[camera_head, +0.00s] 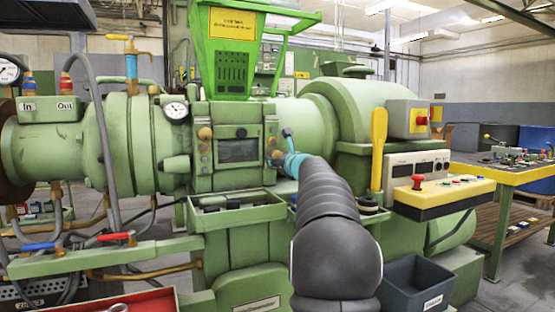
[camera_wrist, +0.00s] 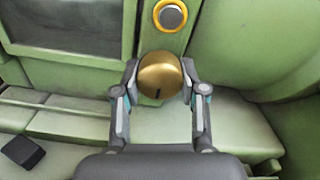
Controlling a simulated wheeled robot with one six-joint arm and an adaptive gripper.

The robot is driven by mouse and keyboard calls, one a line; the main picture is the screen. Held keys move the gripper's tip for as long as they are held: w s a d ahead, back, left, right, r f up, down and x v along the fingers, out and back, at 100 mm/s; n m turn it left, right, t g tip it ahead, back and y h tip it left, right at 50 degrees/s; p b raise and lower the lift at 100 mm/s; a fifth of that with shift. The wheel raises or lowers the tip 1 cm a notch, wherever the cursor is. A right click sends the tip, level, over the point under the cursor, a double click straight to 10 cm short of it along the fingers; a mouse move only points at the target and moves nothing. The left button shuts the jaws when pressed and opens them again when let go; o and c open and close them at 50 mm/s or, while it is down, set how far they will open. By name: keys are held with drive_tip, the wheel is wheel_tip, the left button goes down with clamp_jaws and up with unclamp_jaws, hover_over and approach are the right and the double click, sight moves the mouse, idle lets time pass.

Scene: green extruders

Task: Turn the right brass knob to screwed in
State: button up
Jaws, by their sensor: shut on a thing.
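The right brass knob (camera_wrist: 160,70) is a round, shiny gold ball with a small dark mark low on its face. It sits on the green front of the extruder, below a yellow-ringed grey button (camera_wrist: 171,16). My gripper (camera_wrist: 160,80) has one finger on each side of the knob and is shut on it. In the head view the knob (camera_head: 277,156) shows small at the right edge of the window panel, partly hidden by my gripper (camera_head: 286,153). How far the knob is screwed in cannot be told. Another brass knob (camera_head: 205,133) is left of the window.
A dark window (camera_head: 238,150) lies left of the knob. Below it is a green ledge tray (camera_head: 238,213). A yellow lever (camera_head: 378,150) and a control box with a red button (camera_head: 440,190) stand to the right. A grey bin (camera_head: 417,285) sits low right.

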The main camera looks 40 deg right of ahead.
drive_tip(key=o, duration=1.1)
drive_tip(key=shift+o, duration=0.2)
drive_tip(key=shift+s, duration=0.1)
drive_tip(key=v, duration=1.1)
drive_tip(key=shift+s, duration=0.4)
drive_tip(key=shift+a+f, duration=0.1)
drive_tip(key=shift+a, duration=0.05)
